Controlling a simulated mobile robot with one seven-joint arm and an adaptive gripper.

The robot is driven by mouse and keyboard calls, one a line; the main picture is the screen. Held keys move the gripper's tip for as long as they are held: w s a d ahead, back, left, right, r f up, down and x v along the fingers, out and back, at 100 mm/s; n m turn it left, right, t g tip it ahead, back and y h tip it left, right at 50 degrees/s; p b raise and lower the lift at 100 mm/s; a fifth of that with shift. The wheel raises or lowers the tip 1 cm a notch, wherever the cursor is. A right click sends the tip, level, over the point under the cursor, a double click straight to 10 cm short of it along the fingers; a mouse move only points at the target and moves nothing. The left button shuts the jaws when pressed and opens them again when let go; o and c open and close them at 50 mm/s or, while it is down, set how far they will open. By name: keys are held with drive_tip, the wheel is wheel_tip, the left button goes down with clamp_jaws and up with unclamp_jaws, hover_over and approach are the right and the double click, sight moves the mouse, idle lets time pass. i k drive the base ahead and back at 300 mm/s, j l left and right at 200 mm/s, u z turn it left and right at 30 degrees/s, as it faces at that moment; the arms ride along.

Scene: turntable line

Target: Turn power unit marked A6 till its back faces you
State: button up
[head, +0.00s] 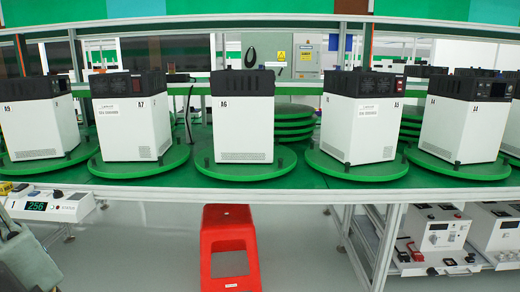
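The power unit marked A6 (243,128) stands upright in the middle of the row in the head view. It has a white body and a black top part, with the mark A6 at the upper left of the side towards me. This side looks nearly square-on and is plain, with a small vent strip near the bottom. The unit rests on a round green turntable (245,172). Its other sides are hidden. My gripper is not in view.
Units marked A7 (135,130) and A5 (358,130) stand on turntables either side, with others beyond. Stacked green discs (293,112) lie behind. A red stool (229,245) stands below the bench's front edge. A meter reading 256 (50,206) is at lower left.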

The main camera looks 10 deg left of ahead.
sight(285, 159)
drive_tip(key=j, duration=0.65)
drive_tip(key=i+j+z, duration=0.1)
drive_tip(key=j, duration=0.5)
drive_tip(key=i+j, duration=0.1)
drive_tip(key=j, duration=0.25)
drive_tip(key=i+j, duration=0.1)
drive_tip(key=j, duration=0.25)
drive_tip(key=i+j, duration=0.1)
drive_tip(key=j, duration=0.6)
drive_tip(key=i+l, duration=0.15)
drive_tip(key=l, duration=0.25)
drive_tip(key=i+l, duration=0.15)
drive_tip(key=l, duration=0.2)
drive_tip(key=i+l, duration=0.1)
drive_tip(key=l, duration=0.3)
drive_tip(key=i+j, duration=0.15)
drive_tip(key=i, duration=0.35)
drive_tip(key=i+j, duration=0.2)
drive_tip(key=i, duration=0.3)
drive_tip(key=l+z, duration=0.05)
